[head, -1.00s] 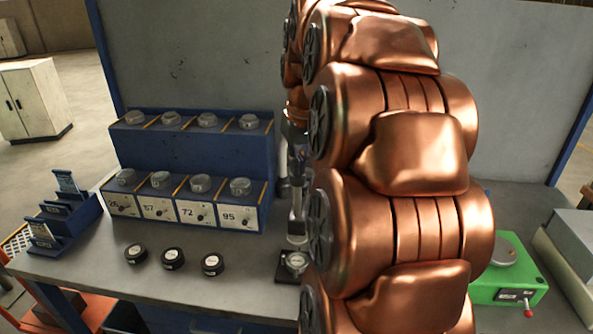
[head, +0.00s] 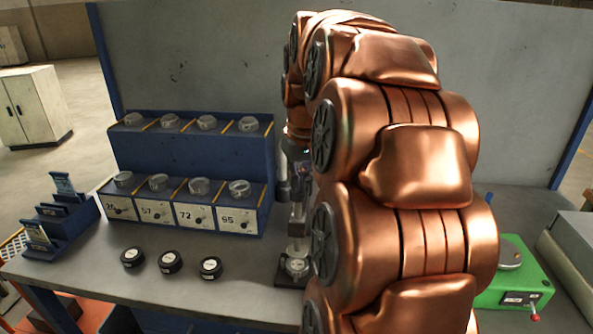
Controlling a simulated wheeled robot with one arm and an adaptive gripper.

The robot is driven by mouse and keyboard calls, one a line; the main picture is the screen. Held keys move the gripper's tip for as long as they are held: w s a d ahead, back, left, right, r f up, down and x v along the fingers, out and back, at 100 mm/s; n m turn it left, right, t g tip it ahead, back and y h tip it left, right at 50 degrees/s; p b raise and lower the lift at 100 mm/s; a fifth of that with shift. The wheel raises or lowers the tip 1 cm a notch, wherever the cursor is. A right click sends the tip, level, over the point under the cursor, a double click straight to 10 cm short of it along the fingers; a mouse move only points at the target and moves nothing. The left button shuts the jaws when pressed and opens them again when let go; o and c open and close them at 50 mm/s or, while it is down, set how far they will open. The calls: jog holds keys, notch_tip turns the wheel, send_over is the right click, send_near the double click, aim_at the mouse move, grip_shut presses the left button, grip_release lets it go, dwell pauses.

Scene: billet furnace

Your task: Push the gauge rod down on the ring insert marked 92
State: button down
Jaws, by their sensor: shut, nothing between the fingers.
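My gripper (head: 297,215) is shut, pointing down at the gauge stand (head: 288,279) beside my arm. A light ring-shaped piece (head: 294,266) sits on the stand's dark base. A thin rod shows between the gripper's tip and this piece; whether the rod touches it is too small to tell. The number on the piece cannot be read. My copper arm hides the right side of the stand. Three dark round pieces with pale labels (head: 170,262) lie in a row on the bench to the left.
A blue rack (head: 195,152) holds round metal pieces in two rows, with numbered front labels. A blue card holder (head: 62,230) stands at the bench's left end. A green box with a red-tipped lever (head: 515,275) is right of my arm.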

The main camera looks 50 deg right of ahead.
aim_at(298, 195)
jog(key=shift+f+b, duration=1.15)
jog(key=shift+f, duration=1)
jog(key=shift+r, duration=0.15)
jog(key=shift+r+p, duration=0.95)
jog(key=shift+r, duration=2.5)
jog(key=shift+a+f, duration=0.1)
jog(key=a+f+n, duration=0.2)
jog(key=a+f, duration=0.2)
jog(key=a, duration=0.6)
jog(key=s+a+f+n+g+y, duration=0.1)
jog(key=s+a+f+n+g, duration=0.2)
jog(key=s+a+f, duration=1.1)
jog(key=s+a, duration=0.3)
jog(key=shift+a+g, duration=0.2)
jog(key=shift+g, duration=0.2)
